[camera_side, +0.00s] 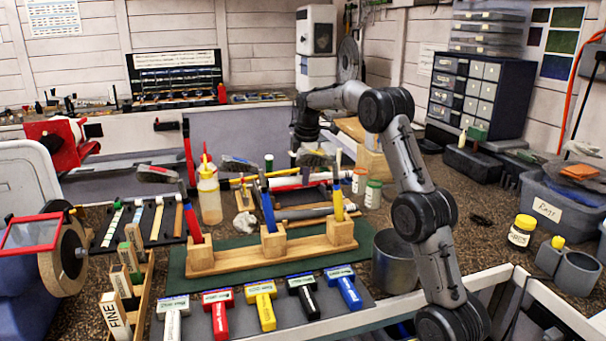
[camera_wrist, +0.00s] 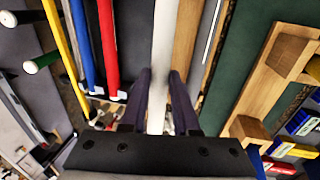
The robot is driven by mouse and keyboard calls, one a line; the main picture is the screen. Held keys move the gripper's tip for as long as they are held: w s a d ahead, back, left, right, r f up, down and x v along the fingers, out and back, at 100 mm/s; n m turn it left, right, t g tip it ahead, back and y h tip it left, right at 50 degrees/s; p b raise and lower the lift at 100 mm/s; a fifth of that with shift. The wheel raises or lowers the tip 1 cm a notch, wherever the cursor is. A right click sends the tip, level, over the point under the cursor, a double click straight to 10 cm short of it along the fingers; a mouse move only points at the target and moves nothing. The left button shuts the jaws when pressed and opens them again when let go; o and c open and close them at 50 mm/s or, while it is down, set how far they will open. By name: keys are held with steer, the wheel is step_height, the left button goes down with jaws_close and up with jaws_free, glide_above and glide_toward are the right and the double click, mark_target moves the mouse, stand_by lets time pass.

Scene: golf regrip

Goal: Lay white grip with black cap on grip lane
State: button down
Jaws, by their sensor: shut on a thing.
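A white grip (camera_wrist: 164,45) runs lengthwise up the middle of the wrist view, between the two dark fingers of my gripper (camera_wrist: 160,82). My gripper is shut on it. The far end of the grip leaves the top of the picture, and I cannot make out its black cap. A tan wooden strip (camera_wrist: 188,40) lies right beside the grip, with a dark grey surface next to it. I cannot tell whether the grip touches the surface below. In the side view my gripper (camera_side: 314,160) is small and dark, behind the wooden rack, and its hold is unclear.
Blue, red and yellow rods (camera_wrist: 81,45) lie left of my gripper in the wrist view. The wooden rack (camera_side: 270,252) stands on a green mat (camera_side: 180,270), holding upright tools. Several colored-handled tools (camera_side: 263,305) lie in front. A metal can (camera_side: 394,265) stands right of the mat.

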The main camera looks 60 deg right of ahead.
steer(key=shift+s+a+x, duration=0.15)
steer(key=shift+s+x, duration=0.05)
steer(key=shift+x, duration=1)
steer(key=shift+s+a+x, duration=0.2)
steer(key=shift+x, duration=1.05)
steer(key=shift+s+a+x, duration=0.15)
steer(key=shift+x, duration=1.05)
steer(key=shift+f, duration=0.7)
steer(key=c, duration=0.6)
jaws_free()
steer(key=shift+f, duration=0.1)
steer(key=shift+v, duration=7.1)
steer(key=shift+w, duration=0.1)
